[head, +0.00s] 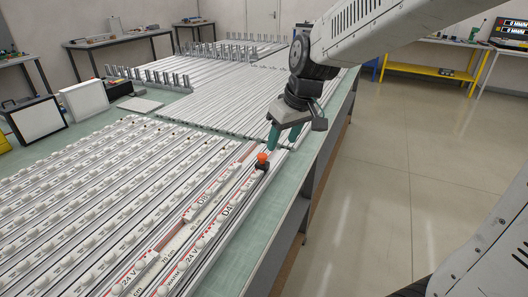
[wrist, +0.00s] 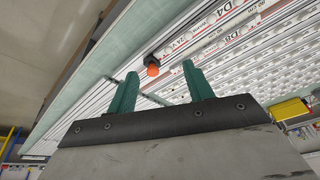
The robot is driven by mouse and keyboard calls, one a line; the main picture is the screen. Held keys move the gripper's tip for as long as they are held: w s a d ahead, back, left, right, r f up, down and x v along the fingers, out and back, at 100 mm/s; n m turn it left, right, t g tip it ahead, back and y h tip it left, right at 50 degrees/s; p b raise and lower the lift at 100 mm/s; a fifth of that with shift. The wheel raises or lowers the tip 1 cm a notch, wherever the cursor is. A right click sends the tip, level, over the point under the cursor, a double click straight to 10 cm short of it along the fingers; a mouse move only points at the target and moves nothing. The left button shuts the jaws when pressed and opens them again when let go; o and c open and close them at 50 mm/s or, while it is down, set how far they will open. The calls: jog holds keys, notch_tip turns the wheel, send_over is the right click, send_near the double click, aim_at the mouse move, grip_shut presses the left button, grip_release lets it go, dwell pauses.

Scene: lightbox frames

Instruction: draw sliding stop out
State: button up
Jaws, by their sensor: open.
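The sliding stop is a black block with an orange-red knob (head: 262,158), sitting on the near-edge rails of the bench by the D4 label strip. In the wrist view the orange knob (wrist: 152,70) shows beyond and between my two green fingers. My gripper (head: 284,137) is open above the rails, just past the stop and apart from it. In the wrist view my gripper (wrist: 158,88) has its fingers spread with nothing between them in contact. Part of the stop's black base is hidden behind the knob.
Long white rails with rows of round knobs (head: 75,200) cover the bench. Upright metal pegs (head: 145,78) stand farther back. A framed white panel (head: 35,118) stands at the left. The green bench edge (head: 255,235) and open floor (head: 400,170) lie to the right.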

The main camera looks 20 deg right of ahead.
jog(key=n, duration=0.1)
send_near(262, 155)
jog(key=shift+t, duration=0.4)
jog(key=x, duration=0.8)
jog(key=shift+s+f, duration=0.25)
jog(key=shift+s, duration=0.1)
